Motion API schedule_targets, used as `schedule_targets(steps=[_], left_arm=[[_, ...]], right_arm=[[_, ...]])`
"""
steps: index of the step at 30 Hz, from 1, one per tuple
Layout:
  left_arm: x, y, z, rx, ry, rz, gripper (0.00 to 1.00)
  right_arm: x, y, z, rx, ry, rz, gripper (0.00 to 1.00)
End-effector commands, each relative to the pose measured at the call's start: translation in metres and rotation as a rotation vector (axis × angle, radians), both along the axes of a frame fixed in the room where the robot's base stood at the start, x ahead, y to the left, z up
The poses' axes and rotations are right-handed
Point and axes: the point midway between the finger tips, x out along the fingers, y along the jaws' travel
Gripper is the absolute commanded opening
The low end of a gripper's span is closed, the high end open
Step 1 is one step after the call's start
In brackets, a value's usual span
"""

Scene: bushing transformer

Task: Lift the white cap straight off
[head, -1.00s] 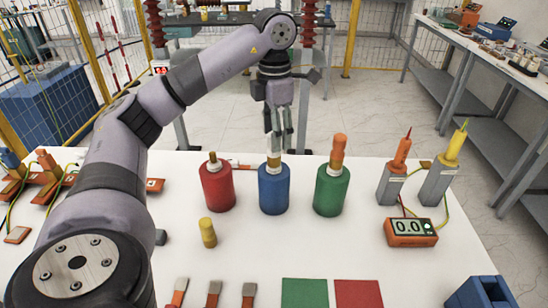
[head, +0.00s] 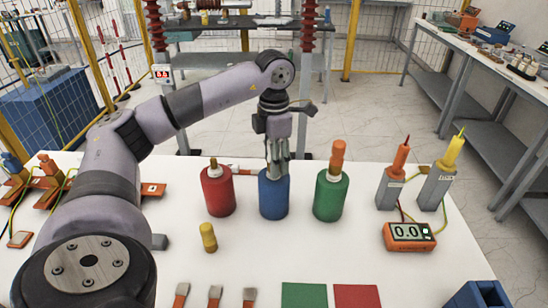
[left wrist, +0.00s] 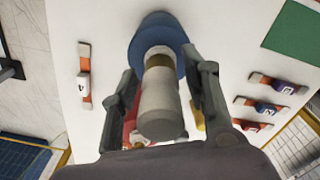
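The white cap (left wrist: 160,108) stands upright on a brass-coloured stud on top of the blue cylinder (head: 273,198). The blue body also shows in the left wrist view (left wrist: 158,35). In the head view the cap is mostly hidden by my left gripper (head: 277,160). That gripper points down over the blue cylinder, and in the left wrist view its fingers (left wrist: 163,70) stand on both sides of the cap, with a gap to each side. It looks open. My right gripper is not in view.
A red cylinder (head: 218,192) with a bare stud and a green cylinder (head: 330,197) with an orange cap (head: 337,158) stand close on either side. A yellow cap (head: 208,237) stands in front. A meter (head: 408,236) and two tall probes are at the right.

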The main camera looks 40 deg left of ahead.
Motion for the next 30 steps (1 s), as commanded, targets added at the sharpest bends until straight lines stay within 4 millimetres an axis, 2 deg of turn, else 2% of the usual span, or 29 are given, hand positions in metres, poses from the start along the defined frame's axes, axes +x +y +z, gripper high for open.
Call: schedule_targets(steps=[2, 17, 26, 30], left_arm=[[0.0, 0.0, 0.0, 0.0, 0.0, 0.0, 0.35], [0.0, 0.0, 0.0, 0.0, -0.001, 0.0, 0.02], [0.0, 0.0, 0.002, -0.001, -0.002, 0.0, 0.01], [0.001, 0.0, 0.012, -0.002, -0.005, 0.0, 0.01]], right_arm=[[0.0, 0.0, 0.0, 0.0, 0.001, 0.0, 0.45], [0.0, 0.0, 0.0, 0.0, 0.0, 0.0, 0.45], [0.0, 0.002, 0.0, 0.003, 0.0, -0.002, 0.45], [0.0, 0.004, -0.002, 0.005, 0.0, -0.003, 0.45]])
